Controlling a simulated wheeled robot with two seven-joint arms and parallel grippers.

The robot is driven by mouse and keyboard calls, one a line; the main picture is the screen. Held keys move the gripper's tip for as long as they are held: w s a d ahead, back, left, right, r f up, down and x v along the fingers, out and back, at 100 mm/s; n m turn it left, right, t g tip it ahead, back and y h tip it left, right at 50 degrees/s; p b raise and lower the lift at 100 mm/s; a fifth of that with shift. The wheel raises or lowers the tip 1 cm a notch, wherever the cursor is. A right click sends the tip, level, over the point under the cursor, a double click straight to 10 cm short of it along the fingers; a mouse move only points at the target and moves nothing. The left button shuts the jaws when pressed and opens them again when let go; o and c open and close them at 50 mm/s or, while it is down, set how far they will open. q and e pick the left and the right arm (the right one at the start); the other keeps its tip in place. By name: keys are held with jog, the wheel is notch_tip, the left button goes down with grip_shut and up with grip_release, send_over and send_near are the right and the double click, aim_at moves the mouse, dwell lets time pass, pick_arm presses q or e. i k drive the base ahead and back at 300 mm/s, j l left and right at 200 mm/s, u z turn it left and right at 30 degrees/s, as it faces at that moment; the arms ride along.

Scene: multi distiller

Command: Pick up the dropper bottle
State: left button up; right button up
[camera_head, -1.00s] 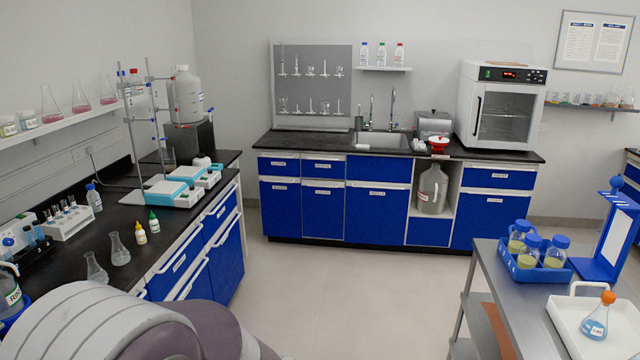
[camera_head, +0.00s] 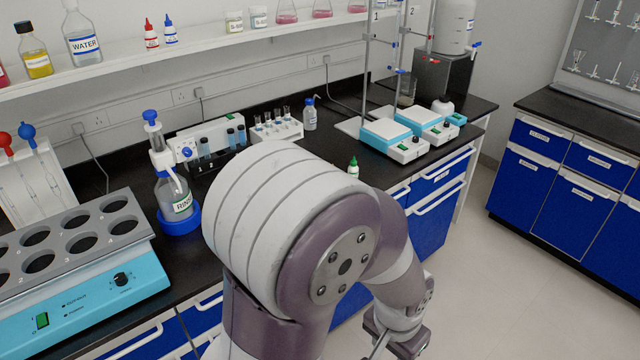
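A small dropper bottle with a green cap (camera_head: 353,167) stands on the black left bench, its lower part hidden behind my arm. Two more small dropper-type bottles stand on the wall shelf, one with a red cap (camera_head: 151,36) and one with a blue cap (camera_head: 170,32). My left arm fills the middle of the view. Its gripper (camera_head: 384,345) is low, in front of the blue drawers, apart from all the bottles and cut by the lower edge. I cannot tell whether it is open or shut. My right gripper is not in view.
The wall shelf (camera_head: 110,68) overhangs the bench. The floor at right (camera_head: 510,290) is clear.

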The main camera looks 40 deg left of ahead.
aim_at(353, 170)
jog(key=i+u, duration=0.2)
jog(key=i, duration=0.25)
jog(key=i+l+u, duration=0.2)
jog(key=i, duration=0.3)
jog(key=i+l+u, duration=0.2)
jog(key=i, duration=0.25)
jog(key=i+u, duration=0.2)
jog(key=u, duration=0.25)
jog(key=i+l+u, duration=0.15)
jog(key=u, duration=0.3)
jog(key=i+l+u, duration=0.2)
jog(key=u, duration=0.3)
jog(key=i+l+u, duration=0.15)
jog(key=u, duration=0.3)
jog(key=i+l+u, duration=0.1)
jog(key=l+u, duration=0.55)
jog(key=u, duration=0.25)
jog(key=i+l+u, duration=0.15)
jog(key=l+u, duration=0.15)
jog(key=i+l+u, duration=0.1)
jog(key=l+u, duration=0.55)
